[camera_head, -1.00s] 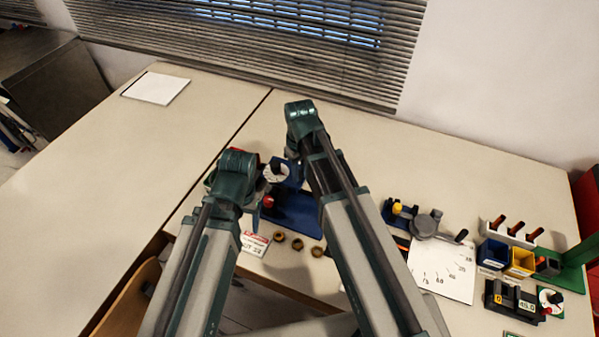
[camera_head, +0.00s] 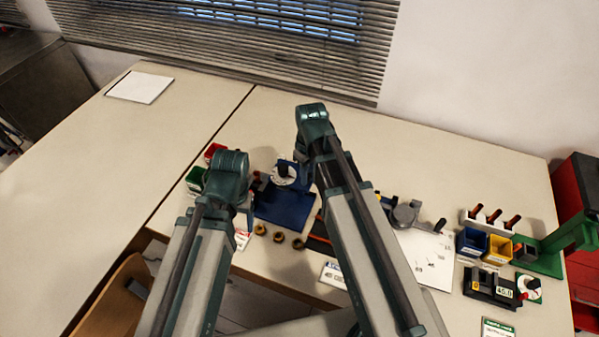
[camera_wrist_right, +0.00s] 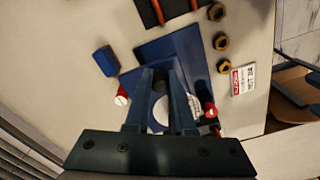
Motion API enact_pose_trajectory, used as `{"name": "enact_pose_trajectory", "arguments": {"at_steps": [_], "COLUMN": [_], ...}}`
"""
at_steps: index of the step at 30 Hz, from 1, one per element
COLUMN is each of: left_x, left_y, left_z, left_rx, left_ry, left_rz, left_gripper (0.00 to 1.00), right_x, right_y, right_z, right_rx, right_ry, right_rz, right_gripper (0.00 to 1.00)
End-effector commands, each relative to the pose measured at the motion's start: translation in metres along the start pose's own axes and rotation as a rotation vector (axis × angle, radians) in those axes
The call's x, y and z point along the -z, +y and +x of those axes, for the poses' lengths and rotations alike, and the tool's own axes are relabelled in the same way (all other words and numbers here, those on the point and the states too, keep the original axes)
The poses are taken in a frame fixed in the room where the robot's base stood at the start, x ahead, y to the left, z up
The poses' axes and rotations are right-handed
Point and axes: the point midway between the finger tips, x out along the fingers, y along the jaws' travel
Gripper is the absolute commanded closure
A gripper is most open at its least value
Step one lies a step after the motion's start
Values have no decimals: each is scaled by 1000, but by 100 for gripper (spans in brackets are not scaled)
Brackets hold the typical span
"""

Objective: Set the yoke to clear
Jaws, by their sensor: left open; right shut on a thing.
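The blue rig with the yoke (camera_head: 285,206) stands on the table between my arms. Its white dial (camera_head: 285,176) with a dark knob faces up in the head view. In the right wrist view, the blue base (camera_wrist_right: 180,52) lies beyond the fingers, with a red knob (camera_wrist_right: 122,97) on the left and another (camera_wrist_right: 210,109) on the right. My right gripper (camera_wrist_right: 161,76) is shut on part of the rig; the white dial (camera_wrist_right: 159,115) shows between its fingers, but I cannot tell exactly which part is held. My left gripper (camera_head: 249,193) is open at the rig's left side, mostly hidden by its wrist.
Several brass nuts (camera_head: 278,237) lie in front of the rig. A red bin (camera_head: 213,151) and a green bin (camera_head: 195,177) stand to its left. A white sheet (camera_head: 440,258), blue bin (camera_head: 471,242) and yellow bin (camera_head: 498,250) are at right. The left table is mostly clear.

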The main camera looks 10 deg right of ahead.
Motion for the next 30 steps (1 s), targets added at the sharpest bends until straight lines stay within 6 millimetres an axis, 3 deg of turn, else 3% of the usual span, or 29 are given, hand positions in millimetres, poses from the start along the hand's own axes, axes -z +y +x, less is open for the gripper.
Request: {"name": "enact_pose_trajectory", "arguments": {"at_steps": [7,8,13,23,30], "left_x": [0,0,0,0,-1], "left_y": [0,0,0,0,-1], "left_z": [0,0,0,-1,-15], "left_rx": [0,0,0,0,0], "left_ry": [0,0,0,0,0], "left_rz": [0,0,0,0,0], "left_gripper": [30,30,30,30,30], "right_x": [-5,-5,-4,-3,-3], "right_y": [2,2,2,1,1], "right_z": [0,0,0,-1,-15], "right_rx": [-4,-4,-4,-3,-3], "right_ry": [-11,-11,-10,-7,-7], "right_rz": [3,3,2,2,1], "right_gripper": [100,76,48,48,48]}}
